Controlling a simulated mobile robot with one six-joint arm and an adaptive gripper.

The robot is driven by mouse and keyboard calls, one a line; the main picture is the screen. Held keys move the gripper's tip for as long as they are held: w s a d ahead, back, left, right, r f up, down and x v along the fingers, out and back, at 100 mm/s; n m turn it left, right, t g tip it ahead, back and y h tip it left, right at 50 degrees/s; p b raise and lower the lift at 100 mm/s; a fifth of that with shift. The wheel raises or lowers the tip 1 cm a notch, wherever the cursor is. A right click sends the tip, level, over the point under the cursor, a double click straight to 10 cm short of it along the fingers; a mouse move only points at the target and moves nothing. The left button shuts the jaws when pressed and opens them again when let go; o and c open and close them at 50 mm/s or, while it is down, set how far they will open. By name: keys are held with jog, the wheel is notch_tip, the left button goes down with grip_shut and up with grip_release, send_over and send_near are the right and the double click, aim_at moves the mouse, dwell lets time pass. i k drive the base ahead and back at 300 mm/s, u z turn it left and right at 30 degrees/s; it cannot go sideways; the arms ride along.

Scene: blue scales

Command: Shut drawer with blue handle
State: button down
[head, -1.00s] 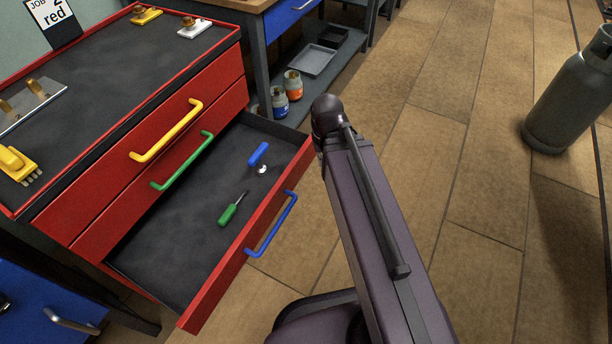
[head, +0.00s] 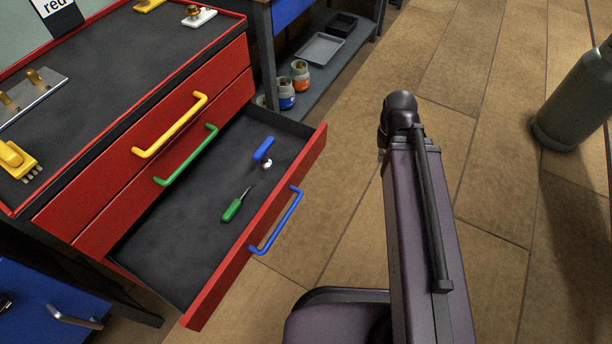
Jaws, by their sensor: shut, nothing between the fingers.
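The bottom drawer (head: 262,232) of the red cabinet is pulled far out, and its blue handle (head: 280,222) is on the red front panel. Inside the drawer lie a blue-handled item (head: 263,149) and a green-handled screwdriver (head: 235,207). My arm extends upward in the picture to the right of the drawer, apart from the handle in the picture. I do not see my gripper's fingers.
Above it, the drawers with a yellow handle (head: 172,125) and a green handle (head: 187,157) are shut. A grey gas cylinder (head: 575,105) stands at the right. The tiled floor (head: 480,190) between is clear. A workbench shelf (head: 330,65) is behind.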

aim_at(182, 249)
jog(key=z, duration=0.1)
jog(key=k, duration=2.05)
jog(key=u, duration=0.4)
jog(key=i, duration=1)
jog(key=u, duration=0.05)
